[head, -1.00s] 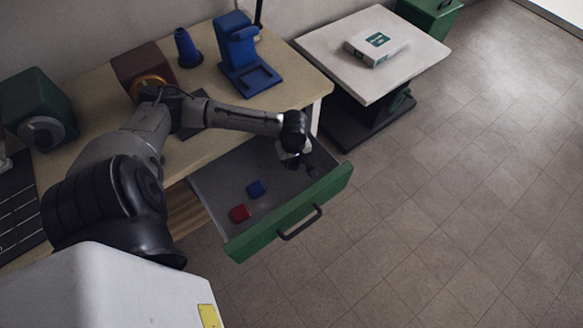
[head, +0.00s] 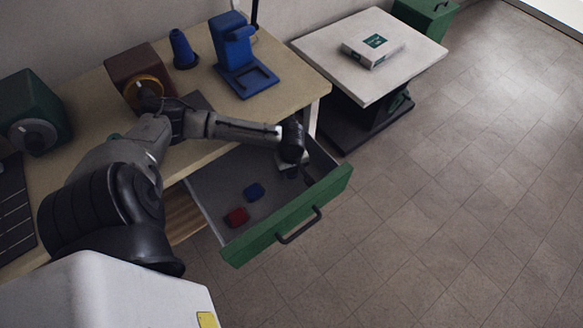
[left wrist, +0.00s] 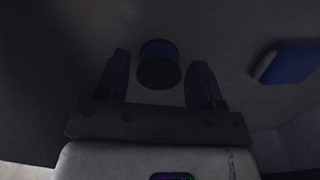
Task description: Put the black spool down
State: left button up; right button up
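The black spool (left wrist: 158,66) shows in the left wrist view as a dark round shape against the grey drawer floor, between the two fingers of my left gripper (left wrist: 159,80). A gap shows on each side of it, so the fingers are open and not closed on it. The view is dark, and I cannot tell its exact height. In the head view my left gripper (head: 301,174) is inside the far right end of the open drawer (head: 222,192), and I cannot make out the spool there. My right gripper is in no view.
A blue block (head: 254,191) and a red block (head: 237,217) lie in the drawer, left of my gripper. The drawer's green front (head: 290,217) stands close to the gripper. The desk (head: 207,78) is above and behind; a white side table (head: 375,80) stands at right.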

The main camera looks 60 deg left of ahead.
pick_arm(q)
jog(key=shift+o, duration=0.5)
jog(key=shift+r, duration=0.4)
notch_tip(320, 180, up, 12)
jog(key=p, duration=0.4)
jog(key=shift+f+p, duration=0.25)
jog(key=shift+p, duration=0.15)
